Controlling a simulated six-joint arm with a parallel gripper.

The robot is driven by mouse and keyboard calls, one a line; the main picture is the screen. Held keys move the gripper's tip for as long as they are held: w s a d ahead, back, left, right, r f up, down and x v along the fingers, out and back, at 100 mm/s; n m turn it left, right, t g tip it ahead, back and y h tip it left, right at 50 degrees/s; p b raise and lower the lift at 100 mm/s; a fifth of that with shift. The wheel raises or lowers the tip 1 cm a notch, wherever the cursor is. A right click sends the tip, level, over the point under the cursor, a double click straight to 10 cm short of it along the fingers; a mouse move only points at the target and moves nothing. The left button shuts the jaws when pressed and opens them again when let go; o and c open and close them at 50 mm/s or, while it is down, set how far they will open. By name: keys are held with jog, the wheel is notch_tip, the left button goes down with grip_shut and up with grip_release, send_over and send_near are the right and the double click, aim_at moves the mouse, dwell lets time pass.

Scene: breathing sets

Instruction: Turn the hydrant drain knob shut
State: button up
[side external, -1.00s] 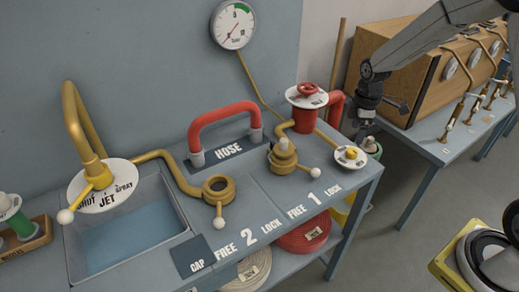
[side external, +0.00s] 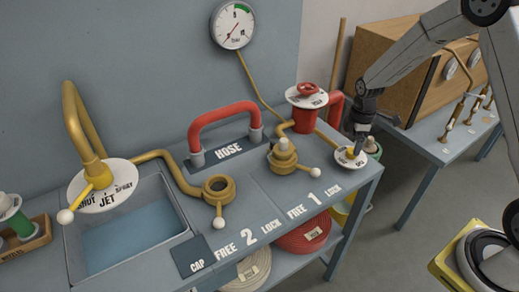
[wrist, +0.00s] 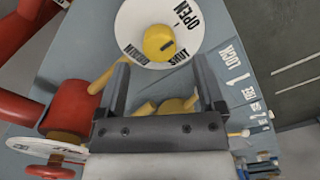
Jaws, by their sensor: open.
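The drain knob (wrist: 160,42) is round and yellow, with a short dark mark on its face. It sits on a white dial plate (wrist: 133,22) marked OPEN and SHUT. In the wrist view the mark is on the knob's lower right; its exact setting is hard to tell. My gripper (wrist: 162,68) is open, its two fingers spread wider than the knob, with the knob just beyond the tips. In the side view my gripper (side external: 355,151) is over the dial plate (side external: 343,161) at the bench's right end and hides part of the knob. Contact cannot be told.
A red hydrant (side external: 306,118) with a red handwheel and red pipe stands just left of and behind the dial. A brass coupling (side external: 283,158) with a white-balled lever is further left. The red hose handle (side external: 222,118) and a basin lie beyond.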

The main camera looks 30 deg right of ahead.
jog(key=shift+f, duration=1.45)
jog(key=shift+c, duration=0.2)
grip_shut()
